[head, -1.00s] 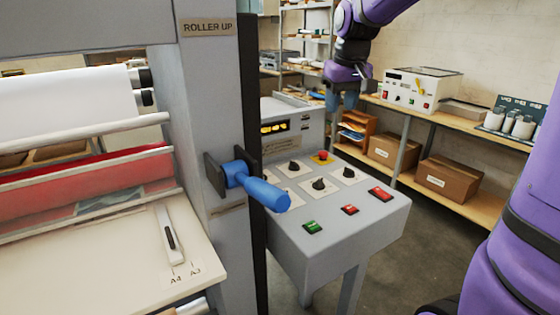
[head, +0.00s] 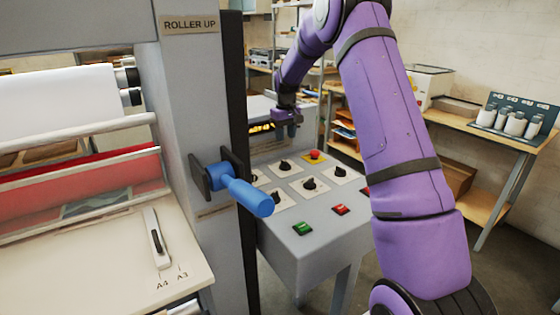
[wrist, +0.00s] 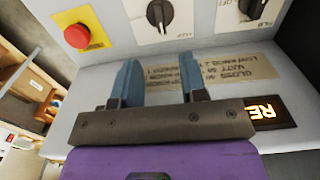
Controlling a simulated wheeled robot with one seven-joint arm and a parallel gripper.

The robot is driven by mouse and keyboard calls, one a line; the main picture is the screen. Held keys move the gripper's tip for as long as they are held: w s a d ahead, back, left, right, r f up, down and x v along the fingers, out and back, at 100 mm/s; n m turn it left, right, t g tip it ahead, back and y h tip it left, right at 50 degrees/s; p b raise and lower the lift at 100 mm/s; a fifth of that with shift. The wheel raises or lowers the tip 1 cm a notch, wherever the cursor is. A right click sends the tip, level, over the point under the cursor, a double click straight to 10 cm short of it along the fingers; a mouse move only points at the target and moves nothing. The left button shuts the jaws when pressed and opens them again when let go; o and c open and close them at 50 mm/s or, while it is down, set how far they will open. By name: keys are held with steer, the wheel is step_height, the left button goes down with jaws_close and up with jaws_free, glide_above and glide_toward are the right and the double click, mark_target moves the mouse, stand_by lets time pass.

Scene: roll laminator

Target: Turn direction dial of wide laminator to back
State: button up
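The wide laminator's sloped grey control panel (head: 338,228) stands right of the roller frame in the head view. It carries several black dials on white plates, among them a back dial (head: 285,166), a right dial (head: 339,171) and a middle dial (head: 309,184). Their labels are too small to read, so I cannot tell which is the direction dial. My gripper (head: 287,132) is above the panel's back edge. In the wrist view, my gripper (wrist: 158,65) has its two blue fingers apart with nothing between them. Two dials (wrist: 158,14) (wrist: 249,8) show beyond the fingertips, partly cut off.
A red stop button (head: 314,155) on a yellow plate sits at the panel's back right. Green (head: 302,228) and red (head: 340,209) buttons line its front. A blue-handled crank (head: 243,192) sticks out at the left. A lit display (wrist: 268,111) lies near the gripper. Shelves stand behind.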

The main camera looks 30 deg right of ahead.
mark_target(285, 162)
step_height(285, 162, down, 10)
steer(key=shift+f, duration=0.25)
stand_by(0.4)
jaws_close()
